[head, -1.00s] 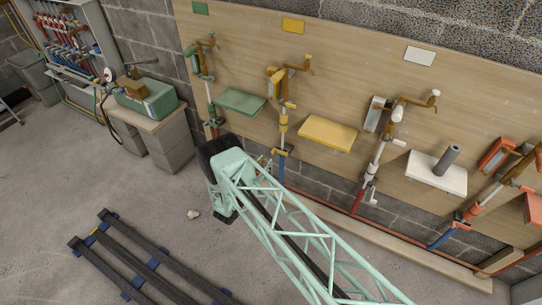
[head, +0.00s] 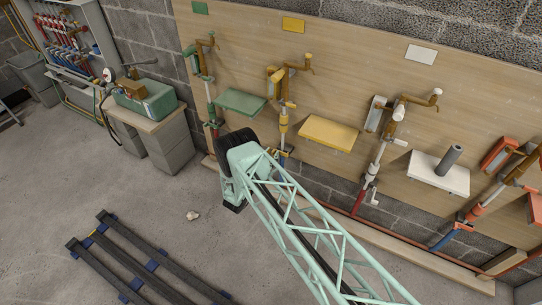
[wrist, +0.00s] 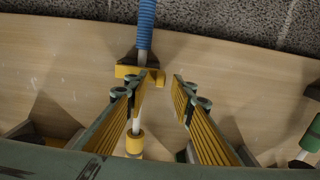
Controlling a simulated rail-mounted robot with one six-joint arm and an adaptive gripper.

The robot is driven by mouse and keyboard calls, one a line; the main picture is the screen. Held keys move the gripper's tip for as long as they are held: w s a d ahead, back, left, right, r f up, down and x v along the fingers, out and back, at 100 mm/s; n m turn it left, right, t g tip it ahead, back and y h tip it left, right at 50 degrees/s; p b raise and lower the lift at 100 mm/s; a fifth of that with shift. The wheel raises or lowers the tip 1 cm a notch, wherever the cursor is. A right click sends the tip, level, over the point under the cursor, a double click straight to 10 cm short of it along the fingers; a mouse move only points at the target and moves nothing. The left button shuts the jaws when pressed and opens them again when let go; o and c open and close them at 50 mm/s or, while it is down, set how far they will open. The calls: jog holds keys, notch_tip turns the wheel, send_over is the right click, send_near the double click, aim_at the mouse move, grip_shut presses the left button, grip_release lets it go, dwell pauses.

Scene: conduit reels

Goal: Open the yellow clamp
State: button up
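The yellow clamp (wrist: 130,70) sits on the board, around the pipe where the blue conduit (wrist: 146,26) meets it. A small yellow tab (wrist: 160,78) sticks out to its right. My gripper (wrist: 160,82) is open in the wrist view, its ribbed fingers pointing at the clamp. The left fingertip overlaps the clamp's lower edge; the tab shows in the gap between the fingertips. I cannot tell whether they touch. In the head view the clamp (head: 284,151) is small, low on the yellow station, beside my arm; my gripper's fingers are hidden there.
A yellow collar (wrist: 134,143) is on the white pipe between my fingers. In the head view, a yellow shelf (head: 328,133) is to the right of the station and a green shelf (head: 240,102) to its left.

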jog(key=shift+c, duration=0.7)
grip_shut()
